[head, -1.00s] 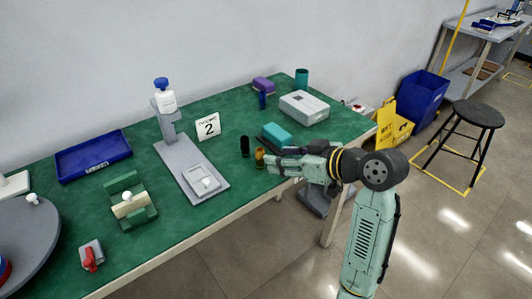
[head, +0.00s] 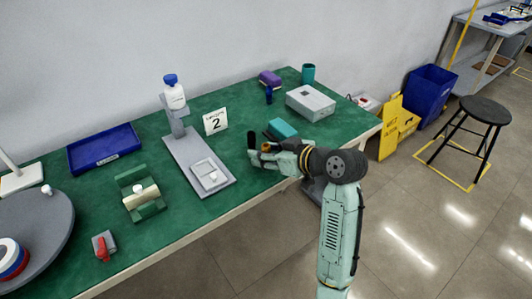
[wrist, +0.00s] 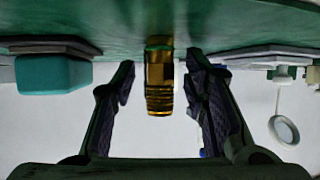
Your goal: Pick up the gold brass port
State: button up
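The gold brass port (wrist: 159,82) is a small ribbed cylinder. It stands between the two fingers of my gripper (wrist: 159,98) in the wrist view, with a visible gap on each side. The wrist picture appears upside down, with the green table along its top. In the head view, only the top of the port (head: 267,147) shows, and my gripper (head: 256,155) hides the rest. My gripper is open around the port and low over the table near its front edge.
A black cylinder (head: 251,139) stands just behind my fingers. A teal block (head: 283,128) lies close behind my wrist. A grey stand (head: 205,170) with a bottle is to the left, and a number 2 sign (head: 215,122) is behind. A grey box (head: 310,103) is back right.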

aim_at(266, 147)
grip_shut()
jog(key=shift+r, duration=0.1)
dwell(0.5)
jog(key=shift+r, duration=0.4)
jog(key=shift+s+r+b, duration=0.2)
jog(key=shift+r+b, duration=0.2)
jog(key=shift+r, duration=0.2)
jog(key=shift+s+r+b, duration=0.15)
jog(key=shift+r+b, duration=0.2)
jog(key=shift+r, duration=0.25)
jog(key=s+d+r+b, duration=0.1)
jog(key=s+b, duration=0.7)
jog(key=s, duration=0.7)
jog(key=shift+s+d+r+b, duration=0.15)
jog(key=shift+r+b, duration=0.1)
jog(key=shift+b, duration=0.15)
